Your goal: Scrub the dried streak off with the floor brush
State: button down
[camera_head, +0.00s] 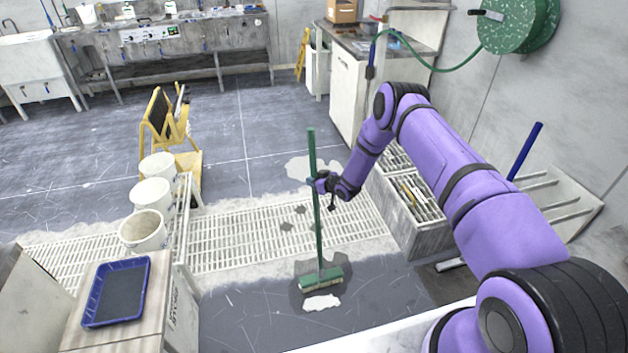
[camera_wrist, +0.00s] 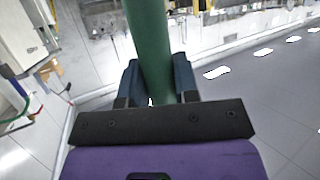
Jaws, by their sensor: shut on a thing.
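The floor brush (camera_head: 319,232) stands nearly upright with its green head (camera_head: 321,280) down on the dark floor, in front of the drain grating. My gripper (camera_head: 318,183) is shut around the green handle about midway up. The wrist view shows the handle (camera_wrist: 149,45) between my two fingers (camera_wrist: 155,85). A pale whitish patch (camera_head: 322,302), which may be the dried streak, lies just in front of the brush head. A darker, wet-looking area surrounds the head. The patch's part under or behind the head is hidden.
A long floor grating (camera_head: 270,228) runs behind the brush head. White buckets (camera_head: 143,230) and a blue tray (camera_head: 117,291) on a bench stand at left. A grey slotted bin (camera_head: 416,232) stands to the right. Another pale patch (camera_head: 312,168) lies behind the grating.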

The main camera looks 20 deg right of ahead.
jog(key=shift+s, duration=1.7)
jog(key=shift+s+r, duration=0.1)
jog(key=shift+s, duration=1.65)
jog(key=shift+s+f, duration=0.2)
jog(key=shift+s, duration=1.55)
